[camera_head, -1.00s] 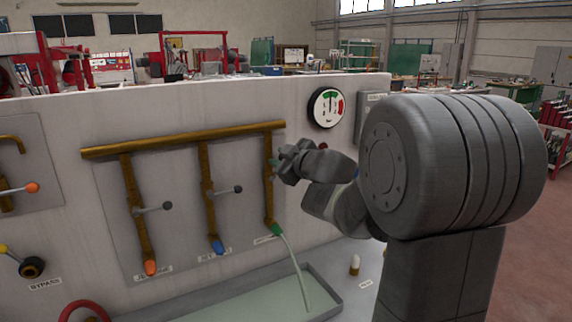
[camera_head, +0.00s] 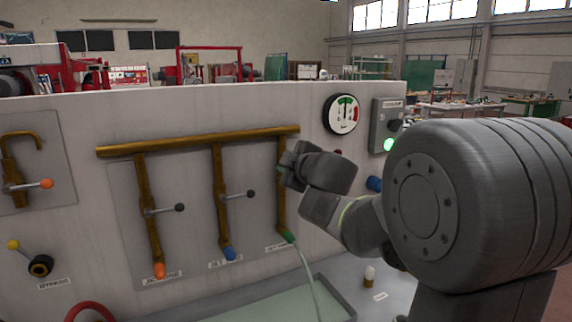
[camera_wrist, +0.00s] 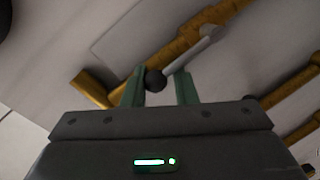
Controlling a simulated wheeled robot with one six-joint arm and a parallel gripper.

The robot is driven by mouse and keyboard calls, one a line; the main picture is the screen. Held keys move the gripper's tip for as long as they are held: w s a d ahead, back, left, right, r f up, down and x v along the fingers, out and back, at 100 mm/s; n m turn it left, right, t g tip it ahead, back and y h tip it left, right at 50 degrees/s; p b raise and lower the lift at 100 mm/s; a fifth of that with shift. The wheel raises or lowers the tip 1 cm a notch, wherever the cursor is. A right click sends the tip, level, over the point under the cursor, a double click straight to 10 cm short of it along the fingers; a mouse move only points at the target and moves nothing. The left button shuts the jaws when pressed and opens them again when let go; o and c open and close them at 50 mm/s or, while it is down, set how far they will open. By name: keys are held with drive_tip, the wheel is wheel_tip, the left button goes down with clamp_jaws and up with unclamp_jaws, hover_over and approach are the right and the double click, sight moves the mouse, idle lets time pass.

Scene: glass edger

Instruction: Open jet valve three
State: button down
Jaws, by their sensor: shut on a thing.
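Jet valve three is the right-hand brass pipe (camera_head: 282,208) on the panel, ending in a green nozzle (camera_head: 289,237). A pale stream (camera_head: 309,271) runs from that nozzle into the trough. My gripper (camera_head: 284,168) is at this pipe's upper part and hides its lever in the head view. In the wrist view, my gripper's green fingers (camera_wrist: 160,88) are shut on the dark knob (camera_wrist: 155,79) of a grey lever (camera_wrist: 194,51), which lies slanted close along the brass pipe (camera_wrist: 180,47).
Jet valves one (camera_head: 179,208) and two (camera_head: 250,194) have levers sticking out to the right, with no stream below. A gauge (camera_head: 343,114) and a coolant box (camera_head: 386,125) with a lit green lamp are at right. The bypass lever (camera_head: 14,245) is at lower left.

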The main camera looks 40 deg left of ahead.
drive_tip(key=shift+f, duration=0.5)
drive_tip(key=c, duration=1.2)
unclamp_jaws()
drive_tip(key=shift+w+d, duration=0.1)
drive_tip(key=shift+w, duration=0.1)
drive_tip(key=shift+o, duration=0.2)
drive_tip(key=shift+s+r, duration=0.1)
drive_tip(key=shift+r, duration=0.1)
drive_tip(key=p+v, duration=0.3)
drive_tip(key=v, duration=1)
drive_tip(key=shift+s+d, duration=0.25)
drive_tip(key=shift+d, duration=0.1)
drive_tip(key=shift+r, duration=0.1)
drive_tip(key=b+x, duration=0.3)
drive_tip(key=x, duration=1.1)
drive_tip(key=shift+r, duration=0.15)
